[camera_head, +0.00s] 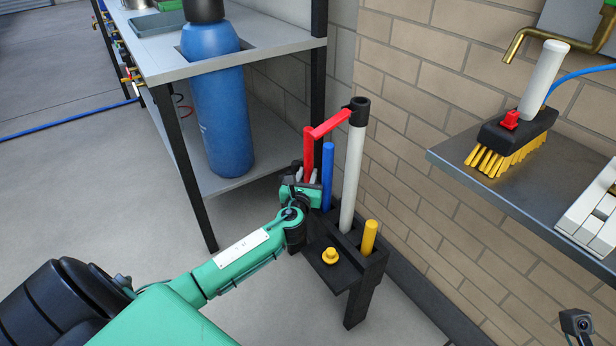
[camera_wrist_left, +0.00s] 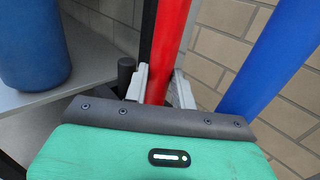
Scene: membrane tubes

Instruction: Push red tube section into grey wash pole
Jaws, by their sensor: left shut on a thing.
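The red tube section (camera_head: 308,150) stands upright in the head view, with a red arm at its top reaching right towards the top of the grey wash pole (camera_head: 353,160). The pole is tall and pale with a black collar (camera_head: 358,104) at its top. The red arm's end appears to meet the collar; I cannot tell how far it is in. My left gripper (camera_head: 307,178) is at the red tube's lower part. In the left wrist view its fingers (camera_wrist_left: 160,88) sit on both sides of the red tube (camera_wrist_left: 168,45), shut on it. My right gripper is not in view.
A black stand (camera_head: 366,286) holds the pole, a blue tube (camera_head: 327,175) and a yellow tube (camera_head: 369,237), with a yellow knob (camera_head: 330,256) in front. A blue cylinder (camera_head: 218,110) stands on a shelf to the left. A brush (camera_head: 515,130) lies on a wall shelf (camera_head: 540,190) at right.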

